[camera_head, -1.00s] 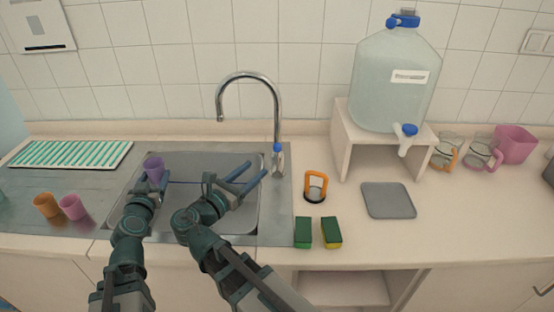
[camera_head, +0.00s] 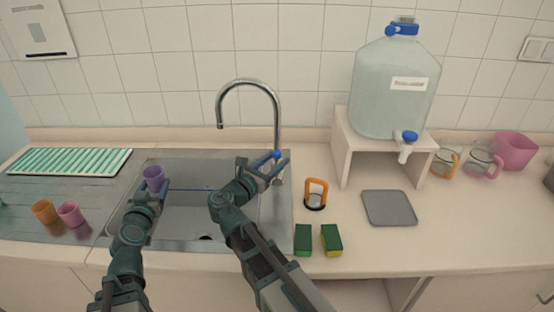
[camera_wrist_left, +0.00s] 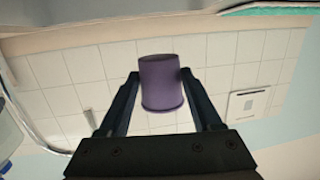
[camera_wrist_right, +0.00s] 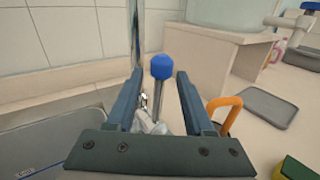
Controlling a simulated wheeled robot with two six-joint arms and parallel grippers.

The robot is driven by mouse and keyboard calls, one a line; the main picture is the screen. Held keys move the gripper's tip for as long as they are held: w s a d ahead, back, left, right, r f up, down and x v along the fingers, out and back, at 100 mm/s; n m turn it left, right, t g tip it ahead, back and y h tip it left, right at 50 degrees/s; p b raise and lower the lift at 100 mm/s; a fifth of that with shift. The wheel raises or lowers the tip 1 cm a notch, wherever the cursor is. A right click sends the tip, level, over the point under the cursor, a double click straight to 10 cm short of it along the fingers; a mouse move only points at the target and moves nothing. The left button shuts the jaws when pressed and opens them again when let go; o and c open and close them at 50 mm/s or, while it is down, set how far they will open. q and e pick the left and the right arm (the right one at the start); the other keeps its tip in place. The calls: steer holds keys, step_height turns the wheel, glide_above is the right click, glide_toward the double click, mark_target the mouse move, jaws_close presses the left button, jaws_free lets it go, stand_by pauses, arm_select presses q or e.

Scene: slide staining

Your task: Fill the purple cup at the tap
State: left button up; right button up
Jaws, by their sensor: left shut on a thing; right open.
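The purple cup (camera_head: 153,178) is upright over the left part of the sink. My left gripper (camera_head: 152,190) is shut on it; the cup also shows between the fingers in the left wrist view (camera_wrist_left: 161,82). The tap (camera_head: 279,110) stands behind the sink, with its arched spout ending at upper left of the sink's right part, apart from the cup. My right gripper (camera_head: 266,164) is open at the tap's base. The tap's blue-tipped handle (camera_wrist_right: 161,68) lies between its open fingers in the right wrist view. No water shows at the spout.

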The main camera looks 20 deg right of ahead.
steer(key=shift+w+d, duration=0.35)
steer(key=shift+d, duration=0.1)
jaws_close()
steer(key=shift+w+r, duration=0.1)
stand_by(1.1)
